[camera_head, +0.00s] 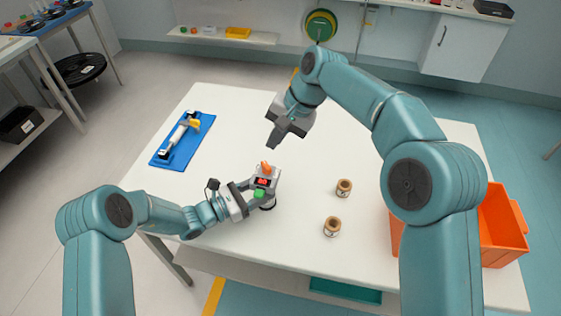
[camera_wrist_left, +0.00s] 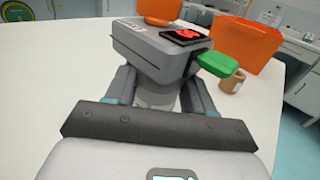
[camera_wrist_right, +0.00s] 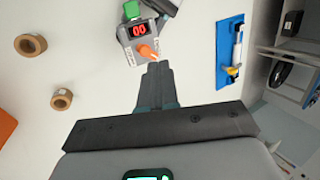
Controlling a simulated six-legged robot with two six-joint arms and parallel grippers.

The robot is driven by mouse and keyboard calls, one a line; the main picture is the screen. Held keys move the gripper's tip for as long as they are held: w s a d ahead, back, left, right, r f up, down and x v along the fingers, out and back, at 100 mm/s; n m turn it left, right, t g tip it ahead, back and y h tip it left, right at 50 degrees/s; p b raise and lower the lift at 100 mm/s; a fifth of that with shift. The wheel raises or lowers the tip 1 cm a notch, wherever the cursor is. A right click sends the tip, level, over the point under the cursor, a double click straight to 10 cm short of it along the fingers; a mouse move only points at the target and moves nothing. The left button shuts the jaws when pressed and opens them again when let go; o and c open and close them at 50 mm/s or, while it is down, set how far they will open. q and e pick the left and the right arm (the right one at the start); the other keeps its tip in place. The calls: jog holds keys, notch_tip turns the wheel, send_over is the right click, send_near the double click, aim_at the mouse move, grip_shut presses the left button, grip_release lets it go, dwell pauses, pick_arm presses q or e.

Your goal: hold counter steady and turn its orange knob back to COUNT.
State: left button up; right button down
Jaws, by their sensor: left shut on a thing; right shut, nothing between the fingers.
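My left gripper (camera_wrist_left: 158,94) is shut on the counter's narrower body, below the top box. My right gripper (camera_head: 273,140) is shut and empty, raised beyond the counter and apart from the knob. Labels beside the knob are too small to read surely.
Two brown rolls (camera_head: 344,188) (camera_head: 332,227) stand right of the counter on the white table (camera_head: 225,120). A blue tray (camera_head: 165,157) with a white and yellow tool lies at the left. An orange bin (camera_head: 505,225) is at the right.

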jog(key=n, duration=0.5)
jog(key=n+y, duration=0.2)
jog(key=n, duration=0.5)
send_near(266, 168)
jog(key=w+d+r, duration=0.1)
jog(key=d+r, duration=0.1)
jog(key=d+f+m+t, duration=0.1)
jog(key=d+m, duration=0.1)
jog(key=d, duration=0.4)
jog(key=a+f, duration=0.8)
jog(key=a, duration=0.2)
jog(key=shift+w, duration=0.25)
